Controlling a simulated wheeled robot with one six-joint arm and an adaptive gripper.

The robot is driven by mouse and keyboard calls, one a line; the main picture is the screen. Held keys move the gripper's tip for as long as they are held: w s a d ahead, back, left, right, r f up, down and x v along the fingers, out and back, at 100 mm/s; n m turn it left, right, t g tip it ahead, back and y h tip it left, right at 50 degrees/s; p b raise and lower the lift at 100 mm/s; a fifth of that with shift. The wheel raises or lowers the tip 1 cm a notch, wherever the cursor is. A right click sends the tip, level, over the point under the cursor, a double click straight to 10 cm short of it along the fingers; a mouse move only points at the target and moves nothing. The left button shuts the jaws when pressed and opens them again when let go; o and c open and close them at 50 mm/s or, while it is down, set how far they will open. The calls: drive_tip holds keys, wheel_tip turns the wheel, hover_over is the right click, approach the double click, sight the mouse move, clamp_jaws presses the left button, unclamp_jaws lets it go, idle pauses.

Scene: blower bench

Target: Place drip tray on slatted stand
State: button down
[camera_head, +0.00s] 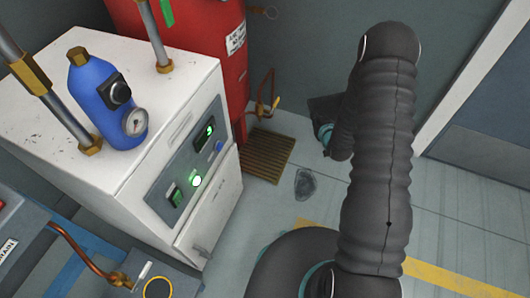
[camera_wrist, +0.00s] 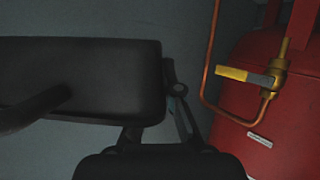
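The slatted stand (camera_head: 266,154), a low brown slatted piece, sits on the floor beside the white cabinet in the head view. Its top looks bare. A dark, flat-sided piece with rounded corners, which looks like the drip tray (camera_wrist: 80,78), fills the left of the wrist view. It also shows as a dark shape in the head view (camera_head: 324,107), to the right of the stand and partly behind my arm. My gripper (camera_wrist: 158,105) appears shut on its edge. One finger shows at its right edge; the other is mostly hidden by it.
A red tank (camera_head: 205,45) stands behind the stand, with a copper pipe and a yellow-handled valve (camera_wrist: 246,76). The white cabinet (camera_head: 130,150) is to the stand's left. A dark patch (camera_head: 305,184) marks the floor.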

drive_tip(key=s+a+f+n+g+y, duration=0.2)
drive_tip(key=s+a+f+n+y, duration=0.25)
drive_tip(key=f, duration=0.45)
drive_tip(key=s+a+f+n+g+y, duration=0.1)
drive_tip(key=s+a+n+g+y, duration=0.45)
drive_tip(key=s+a, duration=0.2)
drive_tip(key=b, duration=0.1)
hover_over(259, 163)
drive_tip(key=shift+h, duration=0.3)
wheel_tip(259, 163, down, 7)
drive_tip(key=shift+w+f, duration=0.1)
drive_tip(key=shift+f+b, duration=0.3)
drive_tip(key=shift+f, duration=1.7)
drive_tip(key=shift+f, duration=0.25)
drive_tip(key=c, duration=1.3)
unclamp_jaws()
drive_tip(key=shift+r, duration=0.1)
